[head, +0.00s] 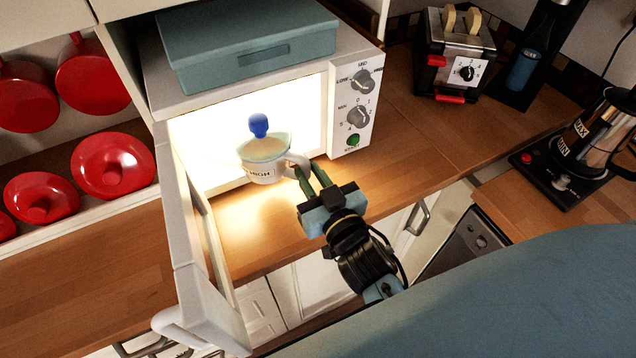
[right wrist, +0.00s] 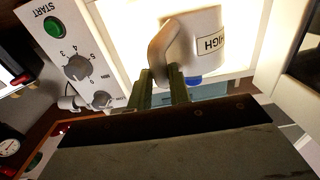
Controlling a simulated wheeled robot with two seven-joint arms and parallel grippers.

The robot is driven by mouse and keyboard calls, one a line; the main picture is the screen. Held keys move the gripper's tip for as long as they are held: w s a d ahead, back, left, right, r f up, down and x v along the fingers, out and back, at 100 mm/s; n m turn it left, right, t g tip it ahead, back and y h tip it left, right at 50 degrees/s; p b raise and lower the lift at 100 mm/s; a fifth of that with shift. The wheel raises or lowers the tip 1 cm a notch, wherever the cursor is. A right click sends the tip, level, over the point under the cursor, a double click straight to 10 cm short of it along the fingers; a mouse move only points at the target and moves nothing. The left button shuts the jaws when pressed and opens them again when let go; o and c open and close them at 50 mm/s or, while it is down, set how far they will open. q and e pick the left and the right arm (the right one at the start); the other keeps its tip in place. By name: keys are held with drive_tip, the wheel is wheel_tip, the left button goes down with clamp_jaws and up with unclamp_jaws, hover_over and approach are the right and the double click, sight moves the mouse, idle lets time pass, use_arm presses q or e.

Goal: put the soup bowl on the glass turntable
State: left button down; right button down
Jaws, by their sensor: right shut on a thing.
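The soup bowl (head: 262,171) is a white mug-like bowl with a side handle, a "HIGH" label, and a pale lid with a blue knob. It is upright in front of the lit opening of the microwave (head: 351,95). My right gripper (head: 308,172) is shut on its handle from the right. The right wrist view shows the bowl (right wrist: 205,38) inverted, with the fingers (right wrist: 162,84) at the handle. I cannot make out the glass turntable in the bright cavity. My left gripper is not in view.
The microwave door (head: 190,225) stands open on the left of the cavity. A blue-grey box (head: 240,45) sits on the microwave. A toaster (head: 455,60) and a metal coffee pot (head: 598,130) are to the right. Red dishes (head: 112,165) line the left shelves.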

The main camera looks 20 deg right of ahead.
drive_tip(key=w+b, duration=0.1)
drive_tip(key=w, duration=0.4)
drive_tip(key=w+b, duration=0.1)
drive_tip(key=w, duration=0.5)
drive_tip(key=w+f+b, duration=0.1)
drive_tip(key=w, duration=0.4)
drive_tip(key=shift+w+a, duration=0.3)
drive_tip(key=shift+w+f+b, duration=0.1)
drive_tip(key=shift+w+b, duration=0.3)
drive_tip(key=shift+w, duration=0.45)
drive_tip(key=shift+f+b, duration=0.45)
drive_tip(key=shift+f, duration=0.1)
drive_tip(key=c, duration=1.2)
unclamp_jaws()
drive_tip(key=shift+o, duration=0.9)
drive_tip(key=shift+s+f, duration=0.1)
drive_tip(key=shift+f, duration=0.2)
drive_tip(key=o, duration=0.4)
drive_tip(key=shift+c, duration=0.2)
drive_tip(key=shift+r, duration=0.1)
